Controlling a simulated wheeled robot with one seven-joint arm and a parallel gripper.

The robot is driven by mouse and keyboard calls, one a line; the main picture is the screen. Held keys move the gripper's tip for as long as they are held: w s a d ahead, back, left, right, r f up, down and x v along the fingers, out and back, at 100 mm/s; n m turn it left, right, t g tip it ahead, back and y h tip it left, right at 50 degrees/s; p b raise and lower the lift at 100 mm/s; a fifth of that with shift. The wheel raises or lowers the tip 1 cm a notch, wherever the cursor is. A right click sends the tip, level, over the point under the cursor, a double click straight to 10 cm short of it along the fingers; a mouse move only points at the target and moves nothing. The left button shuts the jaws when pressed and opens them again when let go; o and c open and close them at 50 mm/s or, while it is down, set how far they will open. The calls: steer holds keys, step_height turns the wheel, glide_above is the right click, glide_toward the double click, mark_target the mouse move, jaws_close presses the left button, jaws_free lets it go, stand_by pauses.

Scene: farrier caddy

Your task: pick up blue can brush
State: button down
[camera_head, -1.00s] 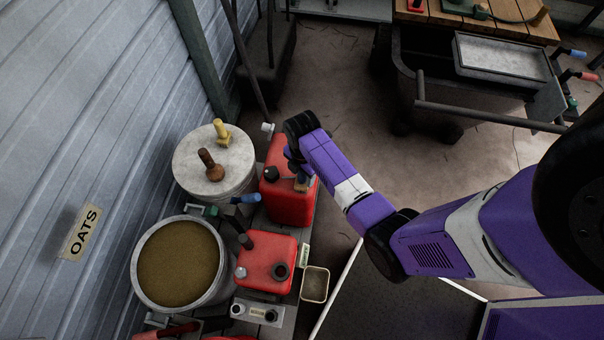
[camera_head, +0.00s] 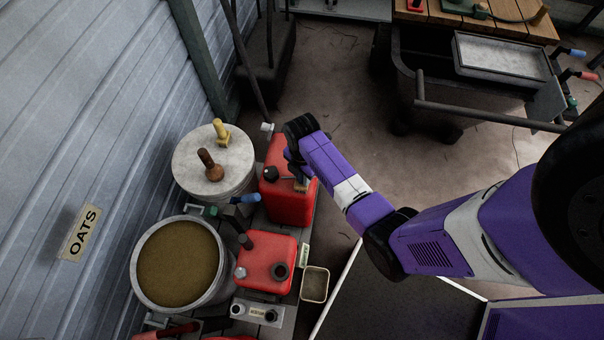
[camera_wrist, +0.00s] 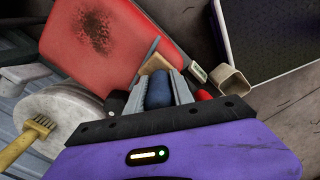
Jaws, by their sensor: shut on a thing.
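The blue can brush (camera_wrist: 158,90) has a blue handle and a tan end. In the wrist view the blue part sits between the two grey fingers of my gripper (camera_wrist: 162,74), and the tan end sticks out past the fingertips. My gripper is shut on it. In the head view my gripper (camera_head: 293,166) is over the taller red can, and the tan end of the brush (camera_head: 301,187) shows beside the can's top. Most of the handle is hidden there by my arm. I cannot tell whether the brush touches the can.
A tall red can (camera_head: 289,203) and a shorter red can (camera_head: 265,262) stand close by. A white lidded bucket (camera_head: 185,176) holds two brushes on top. An open oats bucket (camera_head: 146,270) is nearer. A small tan cup (camera_head: 314,286) stands at the right. Open floor (camera_head: 340,100) lies behind.

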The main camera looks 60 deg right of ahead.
steer(key=shift+r, duration=0.1)
step_height(320, 180, up, 20)
steer(key=p, duration=0.1)
steer(key=shift+p, duration=0.3)
steer(key=c, duration=1.6)
jaws_free()
jaws_close()
steer(key=shift+c, duration=1.4)
jaws_free()
jaws_close()
